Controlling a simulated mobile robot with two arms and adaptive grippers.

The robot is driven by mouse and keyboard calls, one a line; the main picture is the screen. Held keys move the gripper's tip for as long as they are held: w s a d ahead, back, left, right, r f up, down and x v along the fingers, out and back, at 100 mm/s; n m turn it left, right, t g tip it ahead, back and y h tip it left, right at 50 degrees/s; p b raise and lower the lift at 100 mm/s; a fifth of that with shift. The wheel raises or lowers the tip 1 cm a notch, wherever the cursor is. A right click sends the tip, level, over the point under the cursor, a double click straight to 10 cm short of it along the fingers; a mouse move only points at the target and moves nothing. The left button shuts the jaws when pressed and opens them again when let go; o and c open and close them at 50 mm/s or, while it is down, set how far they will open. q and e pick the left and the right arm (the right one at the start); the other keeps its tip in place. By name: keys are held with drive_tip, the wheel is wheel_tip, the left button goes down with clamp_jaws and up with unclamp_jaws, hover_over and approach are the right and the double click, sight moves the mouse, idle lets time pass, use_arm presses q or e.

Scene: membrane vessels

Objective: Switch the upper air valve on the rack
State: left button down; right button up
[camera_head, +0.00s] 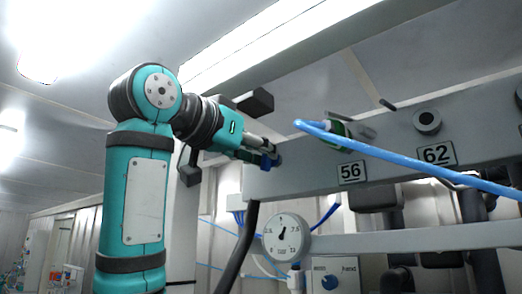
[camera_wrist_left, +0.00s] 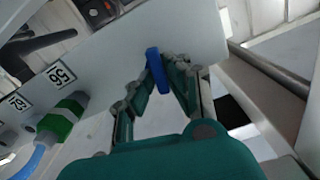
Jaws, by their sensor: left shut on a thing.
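The rack's upper grey beam (camera_head: 310,178) carries number plates 56 and 62. A small blue valve handle (camera_head: 266,161) sits at the beam's left end. My left gripper (camera_head: 262,153) reaches it from the left and is shut on it. In the left wrist view the blue handle (camera_wrist_left: 157,72) stands between the two green-padded fingertips (camera_wrist_left: 160,66), close against the beam face (camera_wrist_left: 110,65). The fingers partly hide the valve body. My right gripper is not in view.
A blue hose (camera_head: 400,157) runs from a green fitting (camera_head: 338,130) across the beam's front, right of my gripper. Below are a round pressure gauge (camera_head: 286,238) and a control box with a blue knob (camera_head: 330,281). Free space lies left of the beam.

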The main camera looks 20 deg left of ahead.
use_arm(q)
drive_tip(key=shift+m, duration=0.3)
drive_tip(key=shift+d+f+m+p, duration=0.1)
drive_tip(key=shift+m+p, duration=0.85)
drive_tip(key=shift+m, duration=2.85)
drive_tip(key=shift+d+f+m+p, duration=0.1)
drive_tip(key=shift+m+p, duration=0.85)
drive_tip(key=shift+m, duration=2.85)
drive_tip(key=c, duration=1.3)
unclamp_jaws()
drive_tip(key=shift+f, duration=0.1)
drive_tip(key=shift+c, duration=0.2)
